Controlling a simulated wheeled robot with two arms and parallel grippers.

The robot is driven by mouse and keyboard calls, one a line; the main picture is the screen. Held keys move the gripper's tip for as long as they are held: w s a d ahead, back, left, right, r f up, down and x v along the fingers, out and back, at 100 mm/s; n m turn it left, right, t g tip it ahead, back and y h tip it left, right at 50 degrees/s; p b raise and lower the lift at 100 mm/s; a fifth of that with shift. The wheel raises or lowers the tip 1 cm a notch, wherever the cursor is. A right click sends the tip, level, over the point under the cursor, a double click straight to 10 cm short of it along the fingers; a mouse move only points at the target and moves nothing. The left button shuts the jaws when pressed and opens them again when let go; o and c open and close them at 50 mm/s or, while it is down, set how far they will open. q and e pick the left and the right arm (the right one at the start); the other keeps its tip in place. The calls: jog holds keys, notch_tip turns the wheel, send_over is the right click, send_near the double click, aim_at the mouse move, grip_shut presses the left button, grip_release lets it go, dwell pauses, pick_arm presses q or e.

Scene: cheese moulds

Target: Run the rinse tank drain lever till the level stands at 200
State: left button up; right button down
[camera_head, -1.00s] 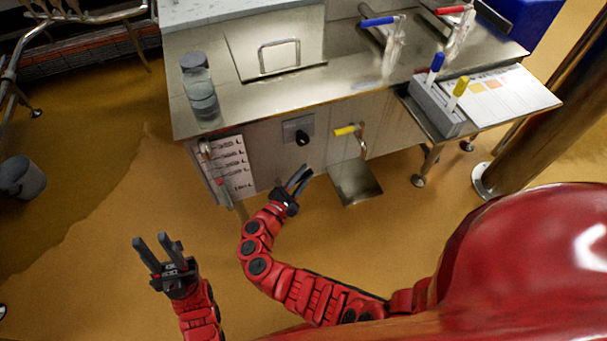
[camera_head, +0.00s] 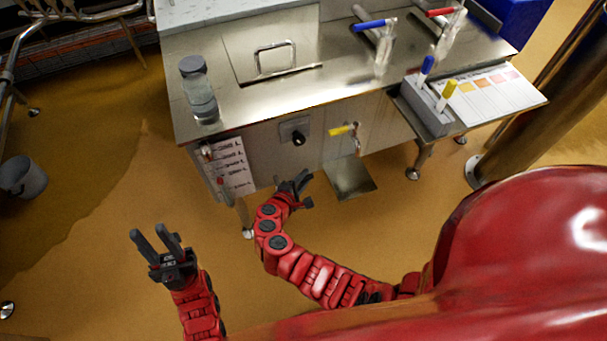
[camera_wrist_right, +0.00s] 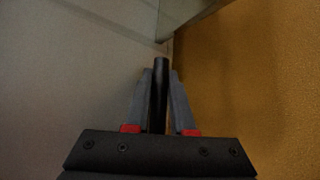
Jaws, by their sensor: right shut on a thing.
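The steel rinse tank (camera_head: 285,155) stands ahead, with a white level scale (camera_head: 231,165) at the left of its front; its figures are too small to read. My right gripper (camera_head: 302,180) is low at the tank front, below a black knob (camera_head: 298,138). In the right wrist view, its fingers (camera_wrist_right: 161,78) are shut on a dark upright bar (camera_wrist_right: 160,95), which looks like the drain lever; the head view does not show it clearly. My left gripper (camera_head: 150,238) is open and empty over the floor.
A yellow-handled tap (camera_head: 342,130) sits on the tank front above a steel plate (camera_head: 350,180). A glass jar (camera_head: 198,85) stands on the top. A side shelf (camera_head: 505,95) holds colour cards. A grey bucket (camera_head: 22,178) stands far left.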

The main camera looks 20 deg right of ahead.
jog(key=shift+f, duration=0.1)
dwell(0.4)
jog(key=c, duration=1.1)
grip_release()
jog(key=shift+d, duration=0.1)
jog(key=shift+o, duration=0.2)
jog(key=p+v, duration=0.1)
jog(key=v, duration=1.6)
jog(key=shift+r, duration=0.3)
